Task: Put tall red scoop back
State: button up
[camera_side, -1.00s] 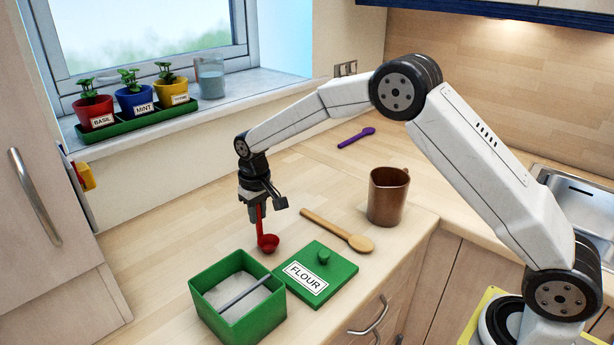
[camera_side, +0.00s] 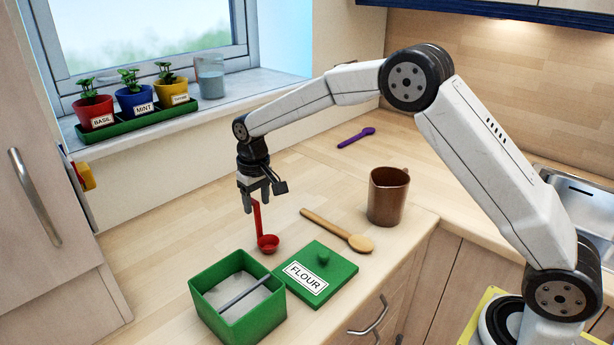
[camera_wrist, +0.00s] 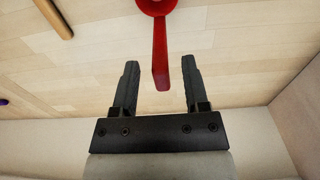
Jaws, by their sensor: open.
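The tall red scoop (camera_side: 267,243) stands on the worktop behind the green flour box, bowl down and handle upright. It also shows in the wrist view (camera_wrist: 159,50), with the handle end pointing toward the gap between the fingers.
The green flour box (camera_side: 238,296) holds white flour and a grey bar; its green lid (camera_side: 316,272) lies beside it. A wooden spoon (camera_side: 338,231), a brown mug (camera_side: 387,195) and a purple spoon (camera_side: 356,138) are on the worktop. Potted herbs (camera_side: 137,101) stand on the sill.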

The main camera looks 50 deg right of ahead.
aim_at(259, 213)
notch_tip(259, 213, up, 9)
jog(key=shift+s+f, duration=0.1)
jog(key=shift+f, duration=0.1)
dwell(0.7)
jog(key=s+d+f, duration=0.2)
jog(key=s+f, duration=0.1)
jog(key=s, duration=0.6)
jog(key=s+d+f+t, duration=0.1)
jog(key=s+d+f, duration=0.1)
jog(key=s, duration=0.7)
jog(key=s+d+f+t, duration=0.1)
jog(key=s+f, duration=0.3)
jog(key=s, duration=0.5)
jog(key=shift+d+f, duration=0.35)
jog(key=shift+d, duration=0.15)
